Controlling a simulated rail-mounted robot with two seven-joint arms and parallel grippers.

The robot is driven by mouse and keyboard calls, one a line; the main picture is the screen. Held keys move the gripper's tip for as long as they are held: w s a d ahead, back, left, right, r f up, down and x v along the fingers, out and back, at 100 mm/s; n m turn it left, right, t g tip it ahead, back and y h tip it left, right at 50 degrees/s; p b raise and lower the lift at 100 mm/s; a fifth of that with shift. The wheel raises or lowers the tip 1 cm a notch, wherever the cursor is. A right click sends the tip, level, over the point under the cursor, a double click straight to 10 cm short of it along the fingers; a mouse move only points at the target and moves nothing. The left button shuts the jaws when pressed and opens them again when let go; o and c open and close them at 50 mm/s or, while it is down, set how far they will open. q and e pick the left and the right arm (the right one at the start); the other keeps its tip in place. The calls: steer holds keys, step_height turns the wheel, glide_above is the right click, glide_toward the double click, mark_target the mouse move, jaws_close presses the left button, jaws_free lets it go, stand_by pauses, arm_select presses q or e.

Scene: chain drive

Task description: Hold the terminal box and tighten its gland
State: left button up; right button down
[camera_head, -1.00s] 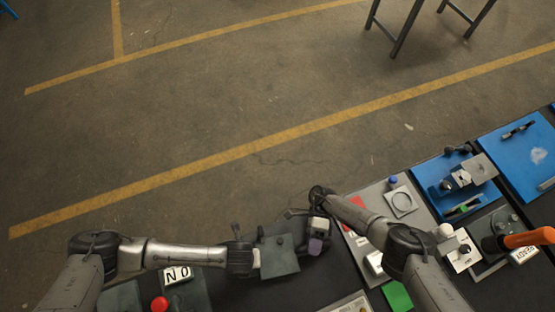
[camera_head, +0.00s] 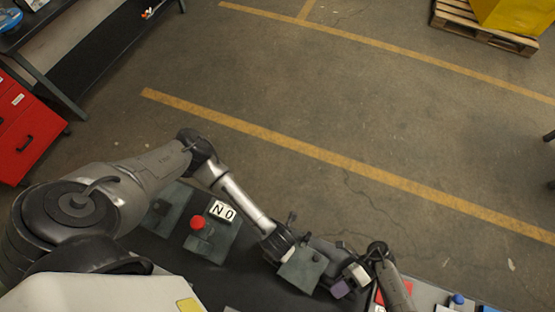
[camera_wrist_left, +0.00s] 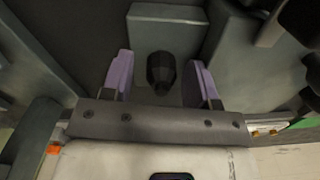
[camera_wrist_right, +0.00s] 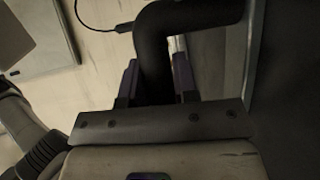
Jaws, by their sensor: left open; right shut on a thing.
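The terminal box (camera_head: 302,270) is a grey-green block at the bottom of the head view, between my two grippers. My left gripper (camera_head: 286,253) is at its left side, with its fingers mostly hidden there. In the left wrist view, its purple fingers (camera_wrist_left: 161,80) stand open on either side of a black tapered piece, probably the gland (camera_wrist_left: 160,68), with gaps on both sides. My right gripper (camera_head: 338,289) is to the right of the box. In the right wrist view, its fingers (camera_wrist_right: 155,82) are shut on a thick black bent bar (camera_wrist_right: 158,40); where the bar joins is unclear.
A red button (camera_head: 197,222) and a white sign block (camera_head: 222,211) stand on the bench left of the box, near my left forearm. A blue knob (camera_head: 458,299) shows at the lower right. Open floor lies beyond the bench; red drawers (camera_head: 25,130) stand far left.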

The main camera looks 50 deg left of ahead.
arm_select(q)
steer(key=shift+r, duration=4)
steer(key=shift+c, duration=0.4)
steer(key=shift+s+f, duration=0.2)
steer(key=shift+s, duration=0.05)
steer(key=shift+c, duration=0.9)
steer(key=shift+g+y, duration=0.3)
steer(key=shift+g, duration=0.2)
steer(key=s+a+f, duration=0.1)
steer(key=s+a, duration=0.1)
steer(key=s, duration=0.1)
steer(key=shift+s+a+f, duration=0.1)
steer(key=shift+a+f, duration=0.2)
steer(key=shift+f, duration=0.1)
steer(key=s+a+n, duration=0.1)
steer(key=s+a, duration=0.3)
steer(key=a, duration=0.1)
steer(key=w+d+r+n+t+h, duration=0.2)
steer(key=r+n, duration=0.1)
steer(key=n, duration=0.8)
steer(key=w+d+r+n+t+h, duration=0.2)
steer(key=w+n, duration=0.1)
steer(key=n, duration=0.9)
steer(key=x, duration=1.1)
steer(key=shift+s+d+f, duration=0.2)
steer(key=shift+d+f, duration=0.05)
steer(key=shift+d, duration=0.05)
